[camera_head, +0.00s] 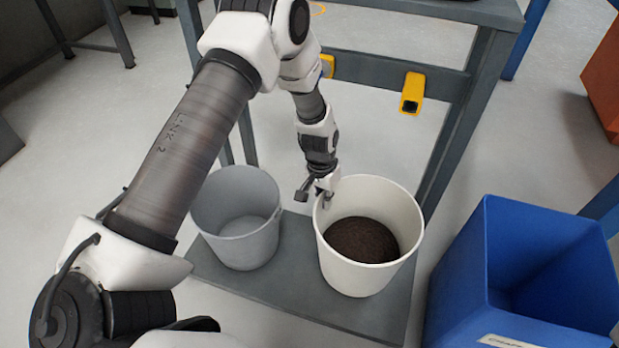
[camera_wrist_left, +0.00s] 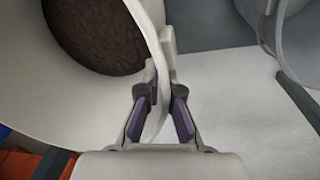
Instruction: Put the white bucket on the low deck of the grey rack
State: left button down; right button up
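The white bucket (camera_head: 342,262), with dark brown material (camera_head: 361,239) inside, is upright over the low deck (camera_head: 300,262) of the grey rack. I see no clear gap under it, but its base contact is hard to judge. My left gripper (camera_head: 324,196) is at the bucket's far-left rim. In the left wrist view, the fingers (camera_wrist_left: 160,108) lie on either side of the white bucket's wall (camera_wrist_left: 105,98) and look closed on it. The gripper partly hides the rim. My right gripper is not in view.
A grey empty bucket (camera_head: 238,250) stands on the deck to the left of the white one. A blue bin (camera_head: 462,262) stands to the right. The rack's post (camera_head: 455,140) and upper deck (camera_head: 440,10) are behind, with a yellow piece (camera_head: 412,93) on its rail.

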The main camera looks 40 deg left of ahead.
pick_arm(q)
notch_tip(320, 180, down, 8)
jog(key=b, duration=0.3)
jog(key=shift+f, duration=0.25)
jog(key=shift+b, duration=0.3)
jog(key=shift+f, duration=0.2)
jog(key=c, duration=1.3)
grip_release()
notch_tip(320, 180, up, 12)
jog(key=p, duration=0.6)
send_over(324, 219)
jog(key=w+a, duration=0.1)
jog(key=a, duration=0.1)
jog(key=shift+r, duration=0.15)
